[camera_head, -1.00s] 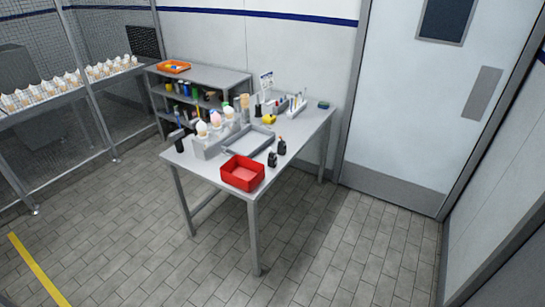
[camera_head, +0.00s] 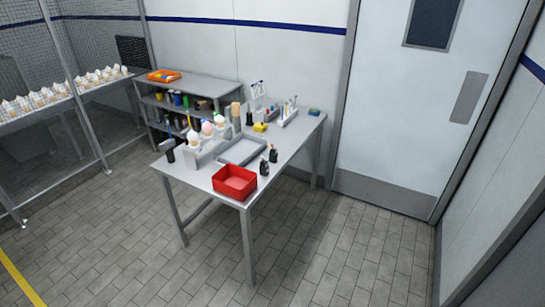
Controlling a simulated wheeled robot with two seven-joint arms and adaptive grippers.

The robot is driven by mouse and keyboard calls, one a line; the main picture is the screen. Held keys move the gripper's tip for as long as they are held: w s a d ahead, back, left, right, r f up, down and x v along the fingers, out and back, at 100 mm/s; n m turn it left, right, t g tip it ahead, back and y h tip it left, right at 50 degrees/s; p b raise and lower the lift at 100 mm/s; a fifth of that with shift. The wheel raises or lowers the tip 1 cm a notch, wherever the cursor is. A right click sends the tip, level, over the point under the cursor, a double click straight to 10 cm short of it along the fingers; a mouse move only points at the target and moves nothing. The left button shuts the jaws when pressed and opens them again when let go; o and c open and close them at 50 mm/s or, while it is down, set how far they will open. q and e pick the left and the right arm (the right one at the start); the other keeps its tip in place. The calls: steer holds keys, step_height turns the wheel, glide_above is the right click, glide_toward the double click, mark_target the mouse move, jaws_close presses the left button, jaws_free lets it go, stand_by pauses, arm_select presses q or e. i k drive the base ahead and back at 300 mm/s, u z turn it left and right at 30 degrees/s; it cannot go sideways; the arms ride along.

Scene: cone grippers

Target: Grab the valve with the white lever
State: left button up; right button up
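No valve with a white lever can be made out for sure at this distance. Two small dark upright items, a front one (camera_head: 264,167) and a back one (camera_head: 273,155), stand on the grey table (camera_head: 208,178) to the right of a red bin (camera_head: 234,183). They are too small to tell whether either is a valve or has a white lever. Neither of my grippers is in view.
A grey tray (camera_head: 242,150) lies mid-table, beside a holder with cone-like items (camera_head: 207,130). A shelf unit (camera_head: 205,84) with an orange tray (camera_head: 164,76) stands behind. A closed door (camera_head: 405,110) is at right. The tiled floor (camera_head: 330,250) in front is clear.

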mark_target(264, 166)
steer(key=u, duration=0.5)
steer(key=i, duration=0.6)
steer(key=u, duration=0.75)
steer(key=i, duration=1.7)
steer(key=z, duration=0.65)
